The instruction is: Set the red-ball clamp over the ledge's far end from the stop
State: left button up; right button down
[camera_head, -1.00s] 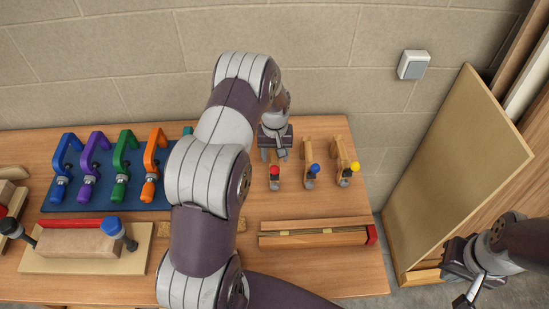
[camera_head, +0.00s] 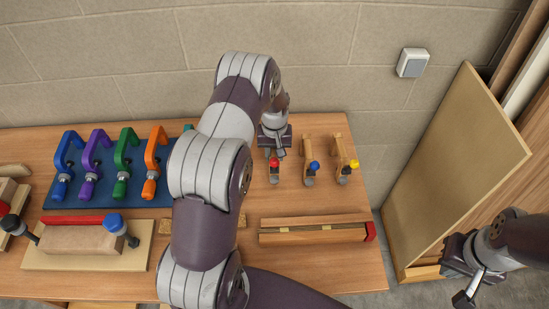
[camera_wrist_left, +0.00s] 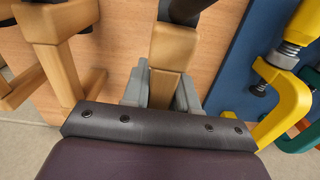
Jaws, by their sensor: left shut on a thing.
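The red-ball clamp (camera_head: 274,171) is a small wooden clamp standing at the back of the table, its red ball facing the front. My left gripper (camera_head: 274,152) reaches down from behind and is shut on its wooden body. In the left wrist view the wooden body (camera_wrist_left: 173,50) sits between the grey fingers (camera_wrist_left: 160,90). The ledge (camera_head: 310,237) is a long wooden piece in front of the clamp, with the red stop (camera_head: 371,232) at its right end. Its left end is bare. My right gripper (camera_head: 466,294) is at the lower right, off the table; its jaw opening is unclear.
Wooden clamps with a blue ball (camera_head: 314,166) and a yellow ball (camera_head: 354,164) stand just right of the held one. A blue board (camera_head: 105,202) with several coloured clamps lies to the left. A clamped block on a pale board (camera_head: 85,262) is at front left. A leaning panel (camera_head: 450,170) stands right.

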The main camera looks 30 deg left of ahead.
pick_arm(q)
notch_tip(320, 180, up, 8)
jog(key=shift+f+b, duration=0.1)
jog(key=shift+b, duration=0.5)
notch_tip(320, 180, up, 6)
jog(key=p, duration=0.4)
jog(key=shift+p, duration=0.3)
